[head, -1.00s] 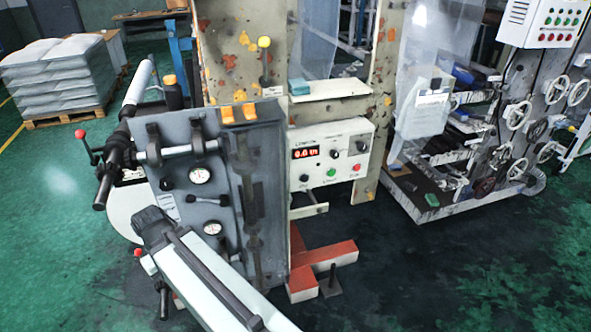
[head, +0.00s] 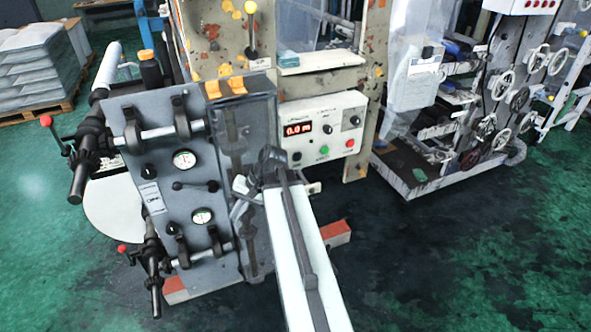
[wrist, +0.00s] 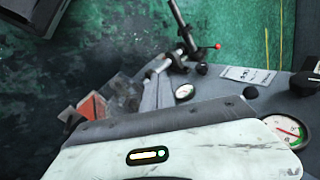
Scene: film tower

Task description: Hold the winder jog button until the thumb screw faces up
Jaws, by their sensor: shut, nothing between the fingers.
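The grey winder side frame (head: 150,150) stands at left, with two clamped shaft ends and two gauges. A white control box (head: 335,118) with a red display is right of it. Its lower row has a black button (head: 297,157), a green button (head: 323,150) and a red button (head: 349,142); their labels are too small to read. I cannot make out the thumb screw. My gripper (head: 239,207) is shut and empty, in front of the frame's right part, left of and below the buttons, apart from them. The wrist view shows a gauge (wrist: 184,92) on the frame.
A yellow-knobbed lever (head: 250,30) stands above the box. Red-knobbed handles (head: 46,121) stick out at the frame's left. A machine with several handwheels (head: 498,87) is at right. Wrapped sacks on a pallet (head: 38,75) stand far left. The dark green floor at lower right is clear.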

